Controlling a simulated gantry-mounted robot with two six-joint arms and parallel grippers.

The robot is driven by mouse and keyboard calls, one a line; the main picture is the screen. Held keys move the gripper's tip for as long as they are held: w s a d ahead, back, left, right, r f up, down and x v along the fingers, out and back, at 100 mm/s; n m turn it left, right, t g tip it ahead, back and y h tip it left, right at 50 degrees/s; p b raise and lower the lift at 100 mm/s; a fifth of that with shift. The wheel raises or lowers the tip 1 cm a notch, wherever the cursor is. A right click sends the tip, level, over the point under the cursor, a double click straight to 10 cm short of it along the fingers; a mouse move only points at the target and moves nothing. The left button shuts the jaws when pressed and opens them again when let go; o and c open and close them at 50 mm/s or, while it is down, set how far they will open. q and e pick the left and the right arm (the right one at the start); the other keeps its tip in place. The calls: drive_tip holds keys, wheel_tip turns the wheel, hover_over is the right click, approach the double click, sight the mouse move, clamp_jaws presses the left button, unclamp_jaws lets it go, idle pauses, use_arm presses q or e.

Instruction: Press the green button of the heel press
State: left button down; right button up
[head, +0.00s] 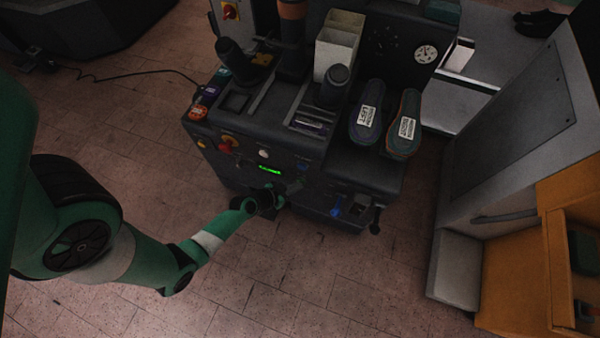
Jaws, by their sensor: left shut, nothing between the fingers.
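The heel press (345,172) is the dark machine in the upper middle of the head view. My left gripper (279,194) is shut and empty, close to the front panel just below the display. I cannot tell whether it touches the panel. My right gripper is not in view.
Two shoe soles with white labels (367,116) (407,128) lie on the press's right side. Dark posts and a pale box (336,48) stand on top. A grey cabinet (520,130) and an orange unit (520,270) stand at the right. The tiled floor in front is clear.

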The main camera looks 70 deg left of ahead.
use_arm(q)
drive_tip(key=shift+s+d, duration=0.45)
drive_tip(key=shift+d, duration=0.05)
drive_tip(key=shift+r, duration=0.1)
drive_tip(key=s+d+p, duration=0.1)
drive_tip(key=s+d, duration=0.2)
drive_tip(key=shift+s+d, duration=0.1)
drive_tip(key=shift+d, duration=0.3)
idle(0.6)
